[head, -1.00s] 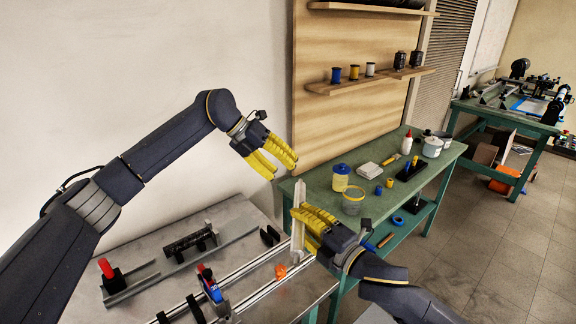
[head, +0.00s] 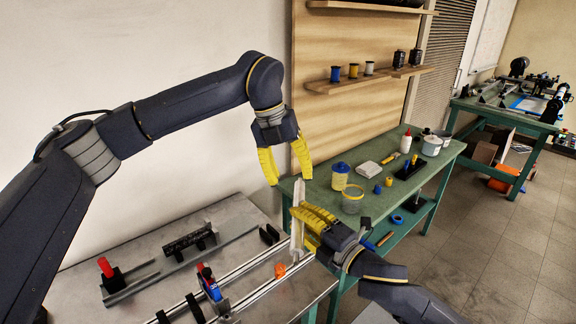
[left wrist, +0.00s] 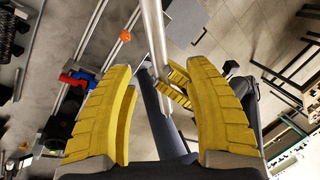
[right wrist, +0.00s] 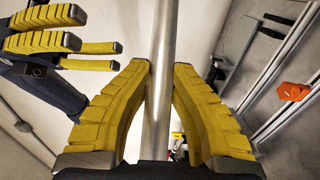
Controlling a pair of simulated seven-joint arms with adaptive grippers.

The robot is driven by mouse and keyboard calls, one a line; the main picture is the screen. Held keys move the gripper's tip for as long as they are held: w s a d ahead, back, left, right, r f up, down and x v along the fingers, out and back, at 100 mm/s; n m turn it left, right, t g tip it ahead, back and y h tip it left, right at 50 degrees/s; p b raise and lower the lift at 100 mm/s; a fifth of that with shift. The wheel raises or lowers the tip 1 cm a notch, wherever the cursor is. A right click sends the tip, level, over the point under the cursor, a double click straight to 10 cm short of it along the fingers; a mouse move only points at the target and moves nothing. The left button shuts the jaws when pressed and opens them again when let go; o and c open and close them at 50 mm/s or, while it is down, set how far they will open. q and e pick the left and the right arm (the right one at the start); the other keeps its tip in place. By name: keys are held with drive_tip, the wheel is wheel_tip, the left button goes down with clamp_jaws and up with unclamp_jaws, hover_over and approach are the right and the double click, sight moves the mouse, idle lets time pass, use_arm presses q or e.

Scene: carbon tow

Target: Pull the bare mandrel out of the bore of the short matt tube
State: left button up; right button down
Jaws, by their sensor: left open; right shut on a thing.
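A pale grey tube (head: 298,195) stands nearly upright in the head view, above the steel bench. My right gripper (head: 306,228) is shut on it around its middle; it also shows as a metal-grey bar in the right wrist view (right wrist: 161,35). I cannot tell mandrel from tube along this length. My left gripper (head: 286,168) is open and points down near the tube's upper end. In the left wrist view its fingers (left wrist: 161,75) are spread to either side of the tube (left wrist: 153,25), with no visible contact.
The steel bench (head: 240,225) carries metal rails (head: 255,262), an orange piece (head: 280,270), a blue and red clamp (head: 209,283) and a dark bar (head: 187,241). A green table (head: 440,165) with pots stands behind to the right.

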sight(299, 199)
use_arm(q)
drive_tip(key=x, duration=0.9)
drive_tip(key=shift+f, duration=0.25)
drive_tip(key=shift+d, duration=0.1)
clamp_jaws()
use_arm(e)
drive_tip(key=c, duration=1.2)
unclamp_jaws()
drive_tip(key=shift+o, duration=0.2)
